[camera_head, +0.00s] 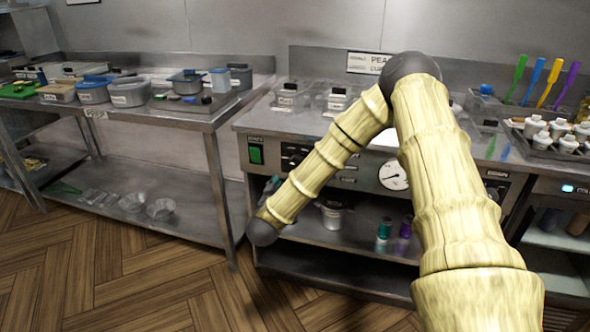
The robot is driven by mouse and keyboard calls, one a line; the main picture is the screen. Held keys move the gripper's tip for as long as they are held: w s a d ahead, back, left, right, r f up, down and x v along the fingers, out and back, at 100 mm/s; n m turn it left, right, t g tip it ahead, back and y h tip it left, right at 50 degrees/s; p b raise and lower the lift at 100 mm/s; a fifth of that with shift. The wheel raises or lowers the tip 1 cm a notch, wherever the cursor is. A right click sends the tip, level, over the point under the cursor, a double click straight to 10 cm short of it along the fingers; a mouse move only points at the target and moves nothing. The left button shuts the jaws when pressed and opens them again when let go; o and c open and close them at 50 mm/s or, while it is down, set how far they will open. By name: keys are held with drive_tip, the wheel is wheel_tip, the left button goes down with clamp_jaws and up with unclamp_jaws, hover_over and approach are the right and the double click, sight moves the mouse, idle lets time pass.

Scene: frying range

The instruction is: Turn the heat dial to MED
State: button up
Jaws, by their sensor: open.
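The frying range's front control panel (318,165) is at the centre, partly covered by my arm. Dark controls (291,157) show on it just left of my forearm. They are too small to tell which is the heat dial or to read a setting, and MED cannot be made out. A round white gauge (393,175) with a needle sits between my two arm links. My arm rises from the lower right, bends at a dark elbow and slopes down left to a dark joint in front of the range. My gripper is not visible beyond that joint.
Lidded containers (288,97) stand on the range top. A steel table (180,117) with pans and tubs is on the left. Bottles (384,229) stand on the shelf below. Wooden floor (130,265) is clear at front left.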

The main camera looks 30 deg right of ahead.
sight(295, 164)
drive_tip(key=x, duration=1)
drive_tip(key=c, duration=1)
